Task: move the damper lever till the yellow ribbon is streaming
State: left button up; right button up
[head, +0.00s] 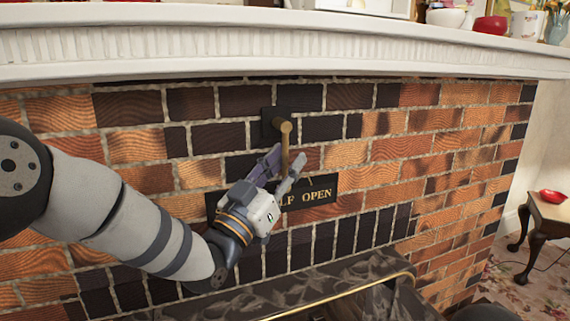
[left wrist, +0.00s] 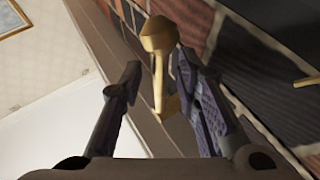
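The brass damper lever (head: 285,150) hangs almost straight down from a dark square plate (head: 268,124) on the brick wall. In the left wrist view the lever (left wrist: 158,75) stands between my two fingers, nearer the right one. My left gripper (head: 288,157) is at the lever's lower part, its fingers open on either side; a gap shows at the left finger, and I cannot tell whether the right one touches. A dark label plate (head: 325,187) behind the gripper reads "LF OPEN", its left part hidden by the gripper. No yellow ribbon shows. My right gripper is not in view.
The white mantel shelf (head: 300,40) overhangs the wall above the lever, with bowls such as a red one (head: 491,25) on it. Below is the dark hearth opening with a brass rail (head: 340,295). A small wooden table (head: 550,212) stands at the right.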

pick_arm(q)
jog(key=v, duration=1.2)
jog(key=s+a+f+n+g+y+p, duration=0.1)
jog(key=s+a+f+n+g+y, duration=0.15)
jog(key=s+f, duration=0.45)
jog(key=s+a+f+n+g+y+p, duration=0.1)
jog(key=s+a+f+g+y, duration=0.2)
jog(key=f, duration=0.8)
jog(key=s+a+f+n+g+y+p, duration=0.15)
jog(key=s+f+g+y, duration=0.25)
jog(key=f, duration=0.5)
jog(key=s+a+f+n+g+y, duration=0.1)
jog(key=s+a+f+g, duration=0.1)
jog(key=s, duration=0.9)
jog(key=s+a+f+n+g+y+p, duration=0.1)
jog(key=s+a+g, duration=0.4)
jog(key=s, duration=0.6)
jog(key=s+a+f+n+g+y+p, duration=0.1)
jog(key=s+a+f+g+y, duration=0.1)
jog(key=s, duration=0.9)
jog(key=a+f+g, duration=0.1)
jog(key=a+g, duration=0.1)
jog(key=shift+s+a+y, duration=0.25)
jog(key=shift+a+y, duration=0.1)
jog(key=shift+a, duration=0.05)
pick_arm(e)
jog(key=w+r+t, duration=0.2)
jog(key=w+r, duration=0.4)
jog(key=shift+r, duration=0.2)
